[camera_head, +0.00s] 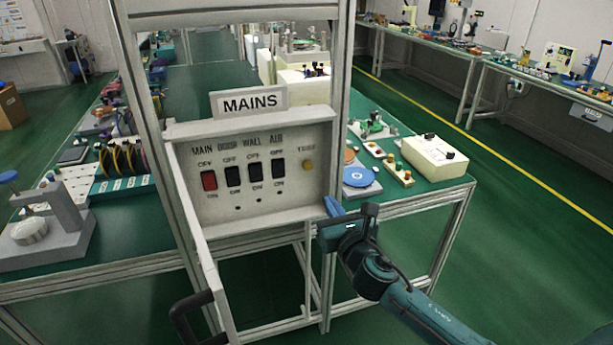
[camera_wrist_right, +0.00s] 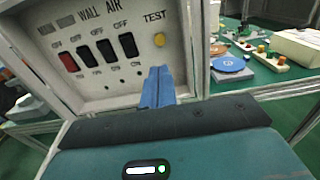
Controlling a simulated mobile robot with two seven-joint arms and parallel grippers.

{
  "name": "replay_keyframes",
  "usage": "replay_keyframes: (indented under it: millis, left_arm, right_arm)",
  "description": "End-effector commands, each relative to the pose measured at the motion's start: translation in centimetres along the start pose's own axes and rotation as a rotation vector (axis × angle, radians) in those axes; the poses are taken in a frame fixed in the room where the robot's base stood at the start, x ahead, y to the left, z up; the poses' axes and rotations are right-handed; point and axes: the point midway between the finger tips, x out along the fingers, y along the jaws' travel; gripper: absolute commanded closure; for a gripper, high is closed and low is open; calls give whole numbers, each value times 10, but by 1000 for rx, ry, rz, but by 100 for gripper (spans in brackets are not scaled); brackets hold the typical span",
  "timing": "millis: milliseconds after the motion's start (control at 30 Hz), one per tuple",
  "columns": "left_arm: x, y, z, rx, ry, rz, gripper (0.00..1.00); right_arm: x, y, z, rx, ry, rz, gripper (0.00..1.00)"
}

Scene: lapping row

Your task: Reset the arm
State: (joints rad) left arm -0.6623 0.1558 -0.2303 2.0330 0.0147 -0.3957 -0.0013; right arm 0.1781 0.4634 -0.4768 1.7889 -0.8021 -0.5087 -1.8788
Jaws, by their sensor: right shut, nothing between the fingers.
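My right arm comes in from the lower right in the head view. Its gripper (camera_head: 333,207) has blue fingers, shut with nothing between them, near the lower right corner of the MAINS panel (camera_head: 300,195). In the right wrist view the shut fingers (camera_wrist_right: 158,88) point up at the panel, below the yellow TEST button (camera_wrist_right: 160,40). I cannot tell whether they touch the panel. The panel has a red switch (camera_head: 209,181) and several black switches (camera_head: 255,172). My left gripper is not in view.
The panel's white door (camera_head: 213,285) stands open toward me, with a black handle (camera_head: 190,316). Metal posts (camera_head: 340,70) frame the panel. Right of it, a green bench (camera_head: 415,187) holds a blue disc (camera_head: 358,176) and a cream box (camera_head: 434,155). Green floor (camera_head: 530,230) is clear at right.

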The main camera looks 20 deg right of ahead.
Motion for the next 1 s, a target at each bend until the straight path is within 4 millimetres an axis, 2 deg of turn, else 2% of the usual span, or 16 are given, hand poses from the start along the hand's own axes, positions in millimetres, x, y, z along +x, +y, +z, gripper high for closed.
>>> replay_keyframes:
  millis: [133, 233, 367, 433, 600, 700, 800, 900, 1000]
  left_arm:
    - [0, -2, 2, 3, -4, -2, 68]
    - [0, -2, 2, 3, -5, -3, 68]
    - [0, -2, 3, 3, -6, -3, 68]
    - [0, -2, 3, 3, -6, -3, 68]
    - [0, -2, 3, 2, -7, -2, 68]
    - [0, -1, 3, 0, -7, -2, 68]
    - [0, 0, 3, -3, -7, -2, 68]
    - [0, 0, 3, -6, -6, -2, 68]
    - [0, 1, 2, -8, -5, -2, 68]
  right_arm:
    - [-5, 3, -9, 68, 22, 4, 100]
    - [-22, 11, -35, 289, 90, 7, 100]
    - [-65, 28, -86, 808, 236, -36, 100]
    - [-93, 37, -112, 1132, 317, -97, 100]
    - [-164, 57, -162, 1897, 448, -345, 100]
    - [-203, 65, -180, 2296, 465, -534, 100]
    - [-234, 70, -192, 2603, 441, -713, 100]
    - [-254, 72, -198, 2807, 400, -846, 100]
    - [-264, 73, -200, 2912, 369, -918, 100]
